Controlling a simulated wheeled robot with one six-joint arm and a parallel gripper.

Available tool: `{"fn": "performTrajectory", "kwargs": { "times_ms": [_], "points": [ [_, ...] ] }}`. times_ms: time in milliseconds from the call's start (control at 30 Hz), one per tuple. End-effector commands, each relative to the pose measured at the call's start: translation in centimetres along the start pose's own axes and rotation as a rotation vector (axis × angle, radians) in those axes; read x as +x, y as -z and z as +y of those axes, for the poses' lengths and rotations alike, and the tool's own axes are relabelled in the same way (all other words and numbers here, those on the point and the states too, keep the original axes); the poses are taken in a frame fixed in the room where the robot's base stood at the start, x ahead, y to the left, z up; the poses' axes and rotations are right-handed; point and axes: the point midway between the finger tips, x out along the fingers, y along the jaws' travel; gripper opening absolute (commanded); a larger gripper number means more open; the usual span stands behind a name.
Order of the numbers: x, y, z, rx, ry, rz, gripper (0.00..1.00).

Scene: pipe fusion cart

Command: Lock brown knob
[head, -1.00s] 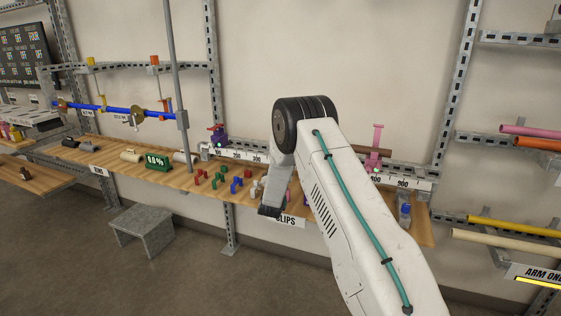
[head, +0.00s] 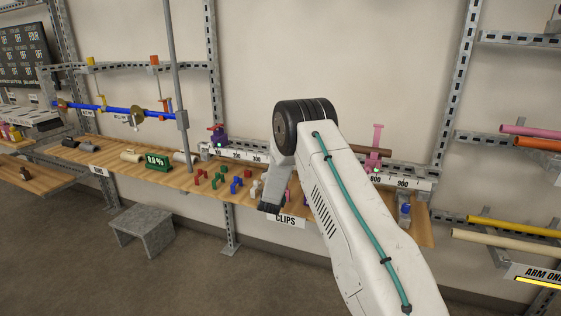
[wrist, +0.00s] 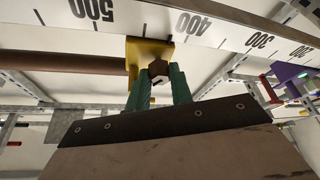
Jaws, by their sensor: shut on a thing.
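The brown knob (wrist: 157,68) is a small hexagonal piece on the front of a yellow clamp (wrist: 134,52) in the wrist view. My gripper (wrist: 159,79) has green fingers closed on either side of the knob. The clamp sits at the white measuring rail (wrist: 222,32), between the 500 and 400 marks. A brown pipe (wrist: 70,63) runs into the clamp from the left. In the head view my own arm hides the knob, the clamp and my fingertips.
In the head view a purple clamp (head: 217,137) and a pink clamp (head: 377,150) stand along the rail. Several coloured clips (head: 237,184) lie on the wooden shelf (head: 205,189) below. A grey stool (head: 142,228) stands on the floor.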

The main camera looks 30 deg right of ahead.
Motion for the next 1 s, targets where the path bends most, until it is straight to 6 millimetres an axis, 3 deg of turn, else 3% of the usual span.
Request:
{"fn": "performTrajectory", "kwargs": {
  "times_ms": [1000],
  "points": [
    [0.0,0.24,-0.7,0.831,-0.342,-0.001,0.0]
  ]
}}
